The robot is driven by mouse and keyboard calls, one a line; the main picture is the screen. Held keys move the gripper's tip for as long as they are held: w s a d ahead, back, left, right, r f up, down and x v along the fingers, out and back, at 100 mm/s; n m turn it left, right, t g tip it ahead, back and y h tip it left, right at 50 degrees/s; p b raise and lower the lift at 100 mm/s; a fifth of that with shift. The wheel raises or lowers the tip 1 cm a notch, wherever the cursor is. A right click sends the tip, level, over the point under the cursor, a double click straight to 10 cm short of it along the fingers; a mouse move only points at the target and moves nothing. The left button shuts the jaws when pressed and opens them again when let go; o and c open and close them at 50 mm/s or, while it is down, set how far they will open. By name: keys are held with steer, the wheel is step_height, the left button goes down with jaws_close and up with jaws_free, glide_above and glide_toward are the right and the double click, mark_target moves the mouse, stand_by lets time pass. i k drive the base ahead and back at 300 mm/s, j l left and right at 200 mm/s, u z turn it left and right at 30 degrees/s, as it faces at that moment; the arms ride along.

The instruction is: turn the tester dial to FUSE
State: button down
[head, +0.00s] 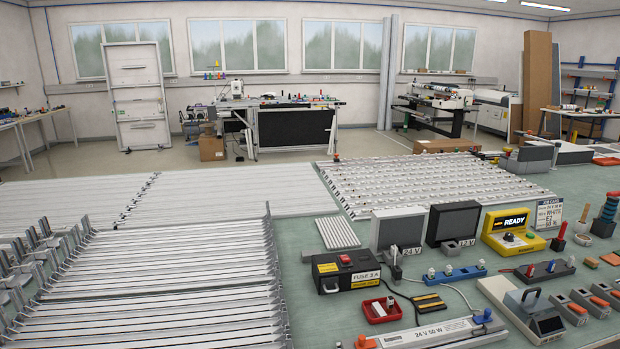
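A yellow tester (537,243) stands on the green bench top at the right. My gripper is not in view.
Grey 24 V (398,229) and black 12 V (453,222) units stand left of the tester. A blue terminal strip (455,275), a red tray (382,310) and a grey handled device (540,320) lie nearer. Slatted light frames (170,280) fill the left. Bare bench is narrow between items.

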mark_target(509, 236)
steer(key=i+l, duration=0.1)
steer(key=l, duration=0.4)
steer(key=i+l, duration=0.1)
steer(key=l, duration=0.45)
steer(key=i+l, duration=0.15)
steer(key=l, duration=0.35)
steer(key=i+l, duration=0.1)
steer(key=l, duration=0.4)
steer(key=i+l, duration=0.1)
steer(key=l, duration=0.4)
steer(key=i+l, duration=0.1)
steer(key=l, duration=0.45)
